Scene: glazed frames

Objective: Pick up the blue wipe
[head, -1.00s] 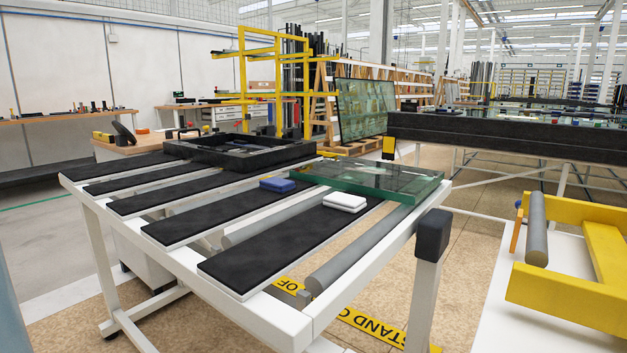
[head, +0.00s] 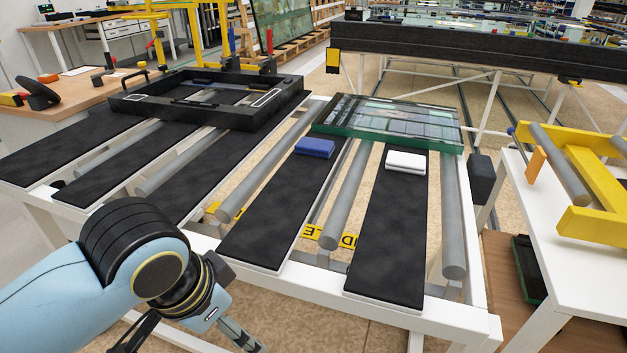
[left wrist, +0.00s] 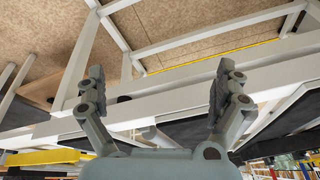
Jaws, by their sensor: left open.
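The blue wipe (head: 315,148) is a folded blue cloth. It lies on a black padded slat of the white-framed table, near the front left corner of the glass pane. A white wipe (head: 406,161) lies on the slat to its right. My left arm comes in at the lower left of the head view, in front of the table edge and well short of the blue wipe. In the left wrist view my left gripper (left wrist: 157,88) is open and empty, with table frame bars beyond its fingers. The wipe is not in that view. My right gripper is not in view.
A glass pane (head: 392,119) lies at the back of the table, behind both wipes. A black frame (head: 212,98) sits at the back left. Grey rollers (head: 348,200) run between the slats with open gaps. A white side table with a yellow rack (head: 590,180) stands right.

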